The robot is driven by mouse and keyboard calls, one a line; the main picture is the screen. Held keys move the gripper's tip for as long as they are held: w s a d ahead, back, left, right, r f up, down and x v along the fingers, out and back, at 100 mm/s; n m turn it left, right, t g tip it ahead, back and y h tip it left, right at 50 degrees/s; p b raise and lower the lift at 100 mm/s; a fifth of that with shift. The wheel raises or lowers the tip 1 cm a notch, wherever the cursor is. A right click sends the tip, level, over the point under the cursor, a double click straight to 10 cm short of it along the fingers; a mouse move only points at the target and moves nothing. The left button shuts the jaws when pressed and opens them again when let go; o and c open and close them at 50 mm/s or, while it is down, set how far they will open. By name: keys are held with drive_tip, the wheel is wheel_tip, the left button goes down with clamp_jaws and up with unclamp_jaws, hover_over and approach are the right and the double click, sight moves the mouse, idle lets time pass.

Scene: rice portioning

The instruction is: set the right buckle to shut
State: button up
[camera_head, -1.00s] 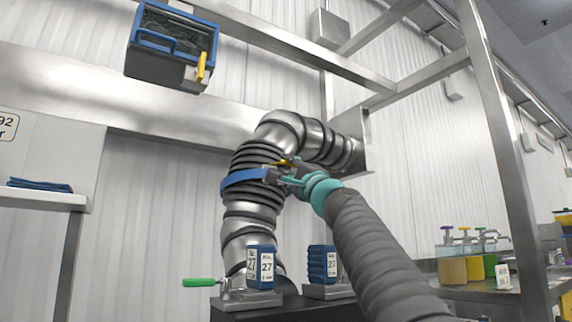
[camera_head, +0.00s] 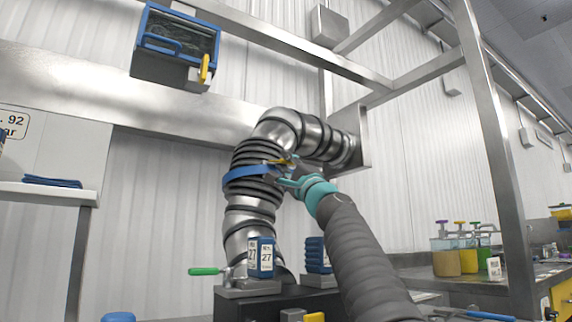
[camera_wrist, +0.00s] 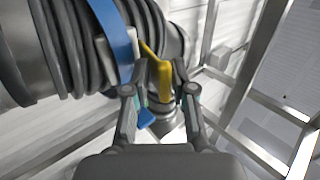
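A blue strap (camera_head: 241,173) wraps the bent metal duct, and it also shows in the wrist view (camera_wrist: 112,30). Its buckle has a yellow lever (camera_wrist: 165,80), which stands out from the strap; it also shows in the head view (camera_head: 279,162). My gripper (camera_wrist: 162,74) is at the buckle, with one fingertip on each side of the lever. The fingers are partly drawn together. Whether both pads touch the lever is not clear. In the head view my gripper (camera_head: 284,175) reaches it from the lower right and hides part of the buckle.
The ribbed metal duct (camera_head: 254,190) rises behind the strap. Blue labelled blocks (camera_head: 262,257) and a green handle (camera_head: 205,271) are below. A blue-framed box (camera_head: 178,38) with a yellow handle hangs upper left. A steel post (camera_head: 492,140) stands right.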

drive_tip(key=shift+o, duration=1.1)
drive_tip(key=shift+d+f, duration=0.1)
drive_tip(key=v, duration=1.2)
